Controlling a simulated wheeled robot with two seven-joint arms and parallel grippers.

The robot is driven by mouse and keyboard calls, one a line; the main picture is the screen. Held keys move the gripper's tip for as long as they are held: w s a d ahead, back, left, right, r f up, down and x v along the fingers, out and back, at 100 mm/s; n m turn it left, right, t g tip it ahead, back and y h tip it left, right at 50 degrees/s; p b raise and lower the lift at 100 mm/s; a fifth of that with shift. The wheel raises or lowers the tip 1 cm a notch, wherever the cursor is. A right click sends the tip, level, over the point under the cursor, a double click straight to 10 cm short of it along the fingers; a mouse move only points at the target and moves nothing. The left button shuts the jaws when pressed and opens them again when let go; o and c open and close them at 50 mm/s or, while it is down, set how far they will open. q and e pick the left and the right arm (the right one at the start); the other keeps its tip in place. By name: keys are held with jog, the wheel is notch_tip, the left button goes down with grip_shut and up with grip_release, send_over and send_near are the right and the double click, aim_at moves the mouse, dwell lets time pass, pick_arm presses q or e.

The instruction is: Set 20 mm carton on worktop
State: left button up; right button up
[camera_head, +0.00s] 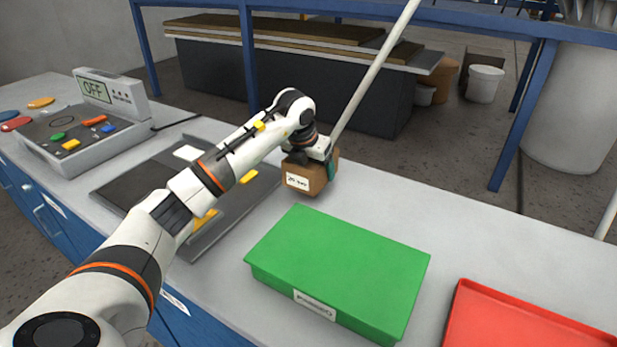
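The 20 mm carton (298,181) is a small brown box with a white label on its near face, beyond the green box, close to the worktop's far edge. My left arm reaches in from the lower left, and its gripper (318,166) is over the carton from above. A teal finger pad shows against the carton's right side; the other finger is hidden. The gripper appears shut on the carton. I cannot tell whether the carton's underside touches the grey worktop (470,215). My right gripper is out of view.
A closed green box (340,265) stands in front of the carton, with a red tray (520,325) to its right. A dark grey tray (130,187) with coloured pieces lies left, partly behind my arm. A panel with an OFF display (95,90) is far left. Worktop right of the carton is clear.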

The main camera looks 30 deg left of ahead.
pick_arm(q)
jog(key=shift+f, duration=1.95)
jog(key=o, duration=1.4)
jog(key=shift+f, duration=0.15)
jog(key=shift+o, duration=1)
jog(key=shift+s, duration=0.1)
